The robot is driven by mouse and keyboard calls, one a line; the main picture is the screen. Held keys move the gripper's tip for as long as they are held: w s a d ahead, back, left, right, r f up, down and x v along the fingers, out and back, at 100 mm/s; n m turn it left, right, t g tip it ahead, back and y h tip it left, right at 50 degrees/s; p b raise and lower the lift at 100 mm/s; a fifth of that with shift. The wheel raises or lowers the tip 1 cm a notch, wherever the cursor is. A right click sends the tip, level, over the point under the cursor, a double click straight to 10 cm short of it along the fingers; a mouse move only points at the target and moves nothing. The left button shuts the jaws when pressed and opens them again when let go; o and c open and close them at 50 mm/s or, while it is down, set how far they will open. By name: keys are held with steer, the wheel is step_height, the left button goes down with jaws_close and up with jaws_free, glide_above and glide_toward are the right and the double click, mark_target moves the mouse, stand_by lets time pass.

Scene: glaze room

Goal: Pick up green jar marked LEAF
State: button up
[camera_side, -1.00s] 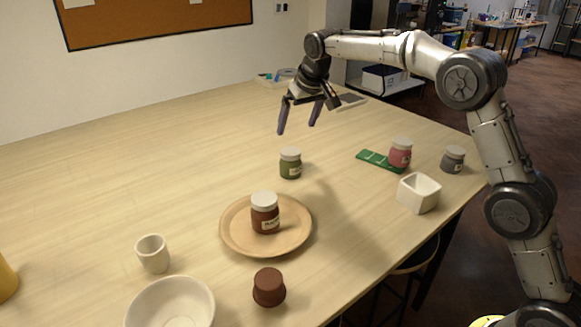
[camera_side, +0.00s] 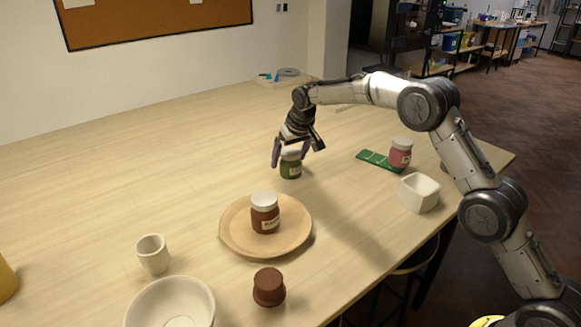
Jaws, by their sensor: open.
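The green jar (camera_side: 290,171) with a pale lid stands upright on the wooden table, behind the round wooden plate. Its label is too small to read. My gripper (camera_side: 291,160) is open and points down over the jar. One purple-grey finger shows at the left of the lid and the other at its right. The fingers reach about lid height. I cannot tell whether they touch the jar.
A brown-red jar (camera_side: 265,214) stands on the wooden plate (camera_side: 232,236). To the right are a pink jar (camera_side: 400,153), a green strip (camera_side: 375,160) and a white square pot (camera_side: 419,193). A white cup (camera_side: 152,254), white bowl (camera_side: 150,300) and brown pot (camera_side: 268,288) stand in front.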

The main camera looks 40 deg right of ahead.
steer(key=shift+x, duration=0.75)
steer(key=shift+c, duration=0.3)
steer(key=shift+r, duration=0.1)
steer(key=c, duration=1.5)
steer(key=shift+r, duration=0.15)
